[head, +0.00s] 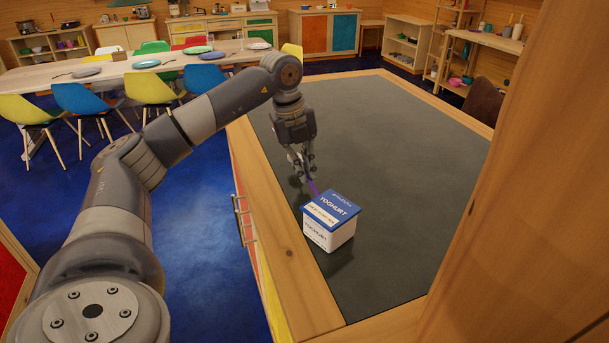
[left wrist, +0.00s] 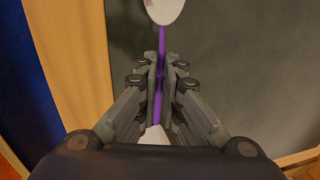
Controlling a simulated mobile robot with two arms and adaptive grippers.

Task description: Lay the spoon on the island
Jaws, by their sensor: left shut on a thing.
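My left gripper (head: 303,172) is shut on the purple handle of the spoon (head: 314,188), low over the dark top of the island (head: 400,165). In the left wrist view the purple handle of the spoon (left wrist: 161,50) runs between the fingers (left wrist: 160,80), and its pale bowl shows at the top edge. I cannot tell whether the spoon touches the island top. My right gripper is not in view.
A white yoghurt tub with a blue lid (head: 331,217) stands on the island close to the spoon handle, near the left wooden edge (head: 283,245). The island top to the right and beyond is clear. A wooden post (head: 520,190) fills the right side.

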